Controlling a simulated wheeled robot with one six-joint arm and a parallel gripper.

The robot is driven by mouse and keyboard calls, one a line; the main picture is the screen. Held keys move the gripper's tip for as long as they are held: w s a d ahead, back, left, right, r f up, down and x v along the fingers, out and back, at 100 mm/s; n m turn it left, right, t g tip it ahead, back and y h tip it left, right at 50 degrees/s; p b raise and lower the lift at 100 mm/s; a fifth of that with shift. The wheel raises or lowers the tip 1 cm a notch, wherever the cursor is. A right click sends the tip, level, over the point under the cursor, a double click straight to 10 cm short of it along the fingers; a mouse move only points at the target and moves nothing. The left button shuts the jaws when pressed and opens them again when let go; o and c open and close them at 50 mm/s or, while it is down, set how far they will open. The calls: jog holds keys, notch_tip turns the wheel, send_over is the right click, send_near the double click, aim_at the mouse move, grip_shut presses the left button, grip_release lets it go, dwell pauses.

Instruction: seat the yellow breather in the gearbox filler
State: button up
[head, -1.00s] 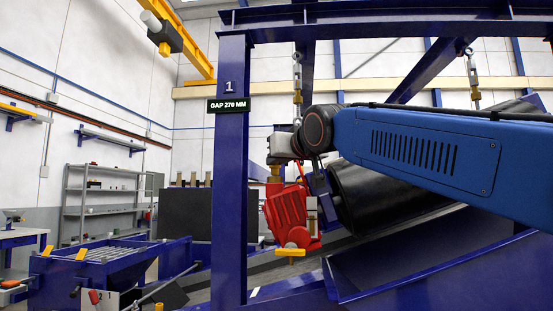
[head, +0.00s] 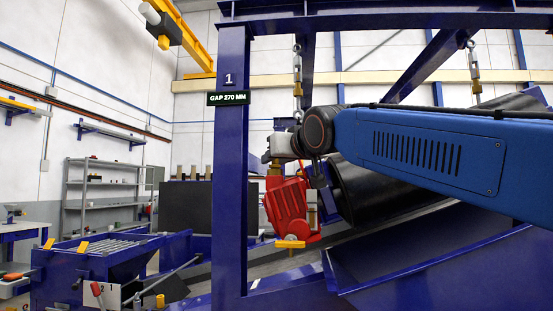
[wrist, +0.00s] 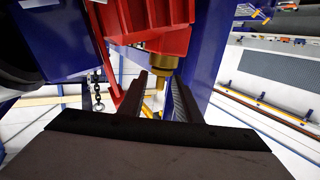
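The red gearbox (head: 287,206) hangs beside the black drum, with a brass-yellow fitting (head: 275,167) at its top. In the wrist view the red gearbox (wrist: 150,25) fills the top, and the fitting (wrist: 160,66) on it has a wide collar and a narrower yellow stem. I cannot tell whether this stem is the breather or part of the filler. My gripper (wrist: 160,80) has its two dark fingers apart, one on each side of the stem, with pale gaps showing. In the head view my fingers cannot be made out.
The blue post (head: 230,180) with the gap sign stands just left of the gearbox. The black drum (head: 385,185) is close on the right. A chain (head: 297,75) hangs above. A small yellow cylinder (head: 160,300) stands at the lower left near a blue hopper (head: 110,265).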

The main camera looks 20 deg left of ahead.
jog(key=shift+s+d, duration=0.1)
jog(key=v, duration=1.7)
jog(key=shift+d+f, duration=0.1)
jog(key=shift+d, duration=0.05)
